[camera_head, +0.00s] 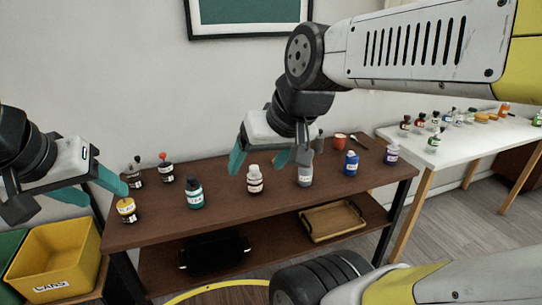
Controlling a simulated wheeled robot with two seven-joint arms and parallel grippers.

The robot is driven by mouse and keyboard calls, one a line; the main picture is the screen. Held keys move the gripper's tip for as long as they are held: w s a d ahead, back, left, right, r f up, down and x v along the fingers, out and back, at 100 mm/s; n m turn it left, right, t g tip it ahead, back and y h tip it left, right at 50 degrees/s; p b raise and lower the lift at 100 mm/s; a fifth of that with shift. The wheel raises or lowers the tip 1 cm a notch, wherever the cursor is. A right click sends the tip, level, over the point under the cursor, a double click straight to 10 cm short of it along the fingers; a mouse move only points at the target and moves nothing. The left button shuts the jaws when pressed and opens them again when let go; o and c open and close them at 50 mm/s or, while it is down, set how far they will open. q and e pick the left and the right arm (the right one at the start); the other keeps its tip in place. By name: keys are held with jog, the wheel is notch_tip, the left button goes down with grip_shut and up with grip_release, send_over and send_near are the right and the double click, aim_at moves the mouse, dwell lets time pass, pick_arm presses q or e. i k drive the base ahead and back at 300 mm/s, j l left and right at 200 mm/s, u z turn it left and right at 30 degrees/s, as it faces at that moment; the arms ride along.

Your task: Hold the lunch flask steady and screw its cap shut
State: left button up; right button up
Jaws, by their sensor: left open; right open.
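Several small labelled bottles stand upright on the brown table; I cannot tell which is the lunch flask. A grey bottle (305,176) stands just right of my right gripper, its top partly hidden by the gripper. A white bottle (255,181) stands below and between the fingers of my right gripper (260,163), which is open and empty, teal fingers pointing down. My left gripper (97,191) is open and empty at the table's left end. Its right fingertip is close to the top of a yellow bottle (126,211); contact cannot be told. No loose cap can be made out.
A teal bottle (194,194), dark bottles (166,170), a blue bottle (351,163), a purple bottle (391,154) and a red cup (340,141) share the brown table (225,212). A tray (306,231) lies on its lower shelf. A yellow bin (35,262) stands left; a white table (465,148) right.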

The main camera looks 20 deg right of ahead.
aim_at(304, 174)
jog(key=z, duration=0.8)
